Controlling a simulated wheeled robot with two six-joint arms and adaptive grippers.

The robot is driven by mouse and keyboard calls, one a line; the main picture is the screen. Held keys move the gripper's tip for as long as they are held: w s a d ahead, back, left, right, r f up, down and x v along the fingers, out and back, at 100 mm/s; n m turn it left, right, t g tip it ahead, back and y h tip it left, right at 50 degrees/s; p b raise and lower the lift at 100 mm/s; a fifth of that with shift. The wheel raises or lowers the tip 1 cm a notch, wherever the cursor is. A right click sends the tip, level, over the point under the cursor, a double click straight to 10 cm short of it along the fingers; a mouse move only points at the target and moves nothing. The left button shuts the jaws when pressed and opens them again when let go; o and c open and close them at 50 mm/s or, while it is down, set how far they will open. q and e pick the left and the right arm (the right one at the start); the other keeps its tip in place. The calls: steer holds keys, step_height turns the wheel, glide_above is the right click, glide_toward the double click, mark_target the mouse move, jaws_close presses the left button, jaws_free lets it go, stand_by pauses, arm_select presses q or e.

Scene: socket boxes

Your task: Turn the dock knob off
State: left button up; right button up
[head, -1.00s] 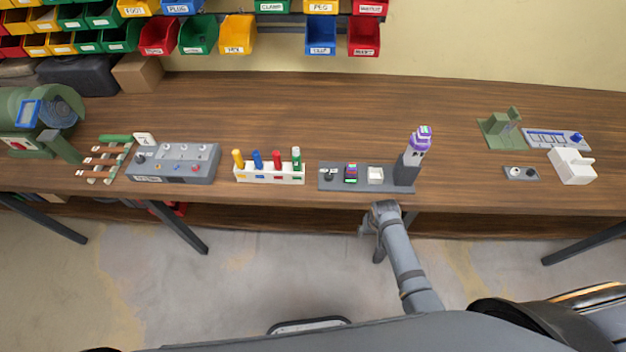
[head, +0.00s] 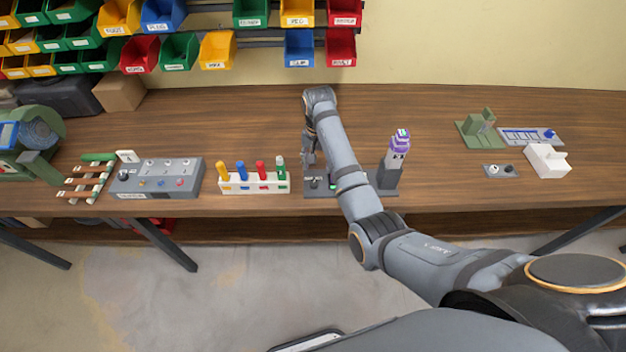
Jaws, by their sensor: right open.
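The dock (head: 388,193) is a grey plate near the front edge of the bench, with a dark tower with a purple and white top at its right end. The dark dock knob (head: 315,183) shows at the left end of the plate. My right arm comes in from the lower right and crosses over the dock, hiding much of its middle. My right gripper (head: 309,158) hangs down from the wrist, open, just behind and above the knob. It is small and dark here, and contact with the knob cannot be made out. My left gripper is not in view.
A white rack with coloured pegs (head: 254,187) stands just left of the dock. A grey control box (head: 158,180) stands farther left. A small grey knob plate (head: 501,171) and a white block (head: 547,160) are at the right. Bins (head: 300,47) hang behind; the bench between is clear.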

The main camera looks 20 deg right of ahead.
mark_target(314, 182)
steer(key=f, duration=0.6)
steer(key=w+f+p, duration=0.1)
steer(key=f, duration=0.2)
steer(key=shift+a, duration=0.35)
jaws_close()
